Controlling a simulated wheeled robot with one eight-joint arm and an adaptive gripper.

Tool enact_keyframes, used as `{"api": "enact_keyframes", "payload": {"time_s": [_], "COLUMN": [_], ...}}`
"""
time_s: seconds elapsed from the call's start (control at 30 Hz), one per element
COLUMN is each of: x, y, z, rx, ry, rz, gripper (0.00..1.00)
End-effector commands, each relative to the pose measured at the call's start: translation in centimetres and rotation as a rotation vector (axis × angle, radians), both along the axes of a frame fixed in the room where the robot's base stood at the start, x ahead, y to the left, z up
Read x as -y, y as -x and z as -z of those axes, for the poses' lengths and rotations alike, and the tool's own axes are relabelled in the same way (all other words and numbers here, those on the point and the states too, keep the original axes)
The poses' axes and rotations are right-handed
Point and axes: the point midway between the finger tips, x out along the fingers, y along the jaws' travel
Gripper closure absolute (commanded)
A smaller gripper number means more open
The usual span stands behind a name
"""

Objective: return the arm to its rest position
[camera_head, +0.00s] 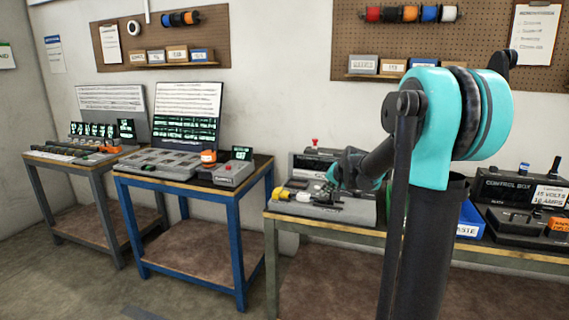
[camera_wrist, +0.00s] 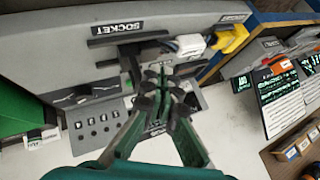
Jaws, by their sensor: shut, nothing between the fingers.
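My arm (camera_head: 440,120), teal and black, stands raised at the right of the head view and reaches back over the bench. My gripper (camera_wrist: 158,75) is in the middle of the wrist view, its dark fingertips together with nothing between them. In the head view, my gripper (camera_head: 326,196) is small and partly lost against the grey socket unit (camera_head: 355,214). In the wrist view, the fingers are in front of the socket unit (camera_wrist: 60,60), close to its label and slots. I cannot tell whether they touch it.
A white plug (camera_wrist: 188,45) and a yellow connector (camera_wrist: 230,38) sit beside the fingers. The yellow connector also shows in the head view (camera_head: 282,194). A control box (camera_head: 520,190) stands on the bench at right. A blue table (camera_head: 190,185) with a keypad is to the left.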

Motion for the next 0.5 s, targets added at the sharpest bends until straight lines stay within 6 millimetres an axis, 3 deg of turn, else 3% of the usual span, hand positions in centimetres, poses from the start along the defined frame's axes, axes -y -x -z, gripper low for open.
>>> {"api": "enact_keyframes", "payload": {"time_s": [0.27, 0.37, 0.5], "x": [0.0, 0.0, 0.3], "y": [5.1, 7.9, 13.4], "z": [1.7, 2.7, 4.8], "rx": [-0.037, -0.059, -0.101], "ry": [0.064, 0.098, 0.166], "rz": [-0.045, -0.071, -0.12], "gripper": [1.0, 1.0, 1.0]}}
